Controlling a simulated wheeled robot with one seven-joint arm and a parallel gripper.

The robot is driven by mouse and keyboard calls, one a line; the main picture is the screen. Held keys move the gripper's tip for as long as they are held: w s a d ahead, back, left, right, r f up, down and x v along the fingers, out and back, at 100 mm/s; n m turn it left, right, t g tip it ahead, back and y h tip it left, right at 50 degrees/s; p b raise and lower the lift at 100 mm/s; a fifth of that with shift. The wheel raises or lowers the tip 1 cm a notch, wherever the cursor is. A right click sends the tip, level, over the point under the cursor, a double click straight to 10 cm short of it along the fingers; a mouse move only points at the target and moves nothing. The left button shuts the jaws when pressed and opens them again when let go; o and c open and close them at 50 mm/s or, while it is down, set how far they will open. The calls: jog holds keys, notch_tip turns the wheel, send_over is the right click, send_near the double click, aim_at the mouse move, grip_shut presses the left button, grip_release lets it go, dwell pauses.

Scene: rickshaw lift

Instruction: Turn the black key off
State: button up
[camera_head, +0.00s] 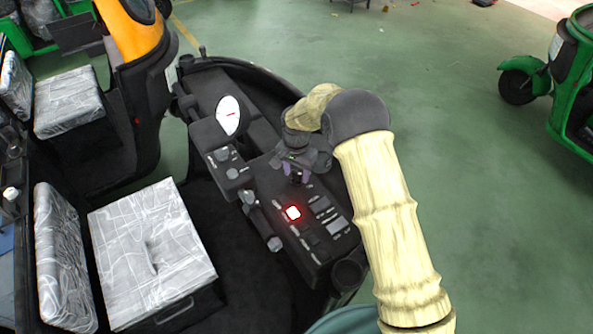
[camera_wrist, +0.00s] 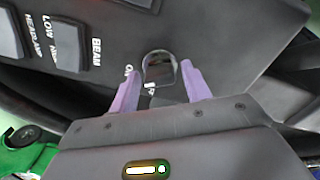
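The black key (camera_wrist: 159,66) shows in the wrist view as a dark, rounded piece on the dashboard, with "ON" printed to its left and a partly hidden label below it. My gripper (camera_wrist: 160,73) is open. Its two purple fingers lie on either side of the key, with visible gaps; I cannot tell whether they reach down to its depth. In the head view my gripper (camera_head: 294,174) points down at the dashboard, and it and the arm hide the key there.
The dashboard (camera_head: 262,180) carries a glowing red button (camera_head: 293,212), several switches and a round gauge (camera_head: 228,115). Beam and headlamp switches (camera_wrist: 68,47) sit left of the key. Plastic-wrapped seats (camera_head: 150,240) stand at the left.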

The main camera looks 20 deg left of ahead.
jog(key=c, duration=0.7)
jog(key=shift+n+b, duration=0.35)
jog(key=shift+n, duration=0.15)
jog(key=shift+n+b, duration=0.55)
jog(key=shift+n, duration=0.35)
jog(key=n+b, duration=0.1)
jog(key=n, duration=0.2)
jog(key=shift+n, duration=0.3)
jog(key=n+b, duration=0.1)
jog(key=n, duration=0.4)
jog(key=shift+n+b, duration=0.3)
jog(key=shift+b, duration=0.05)
jog(key=shift+r, duration=0.1)
jog(key=o, duration=1)
jog(key=shift+c, duration=0.2)
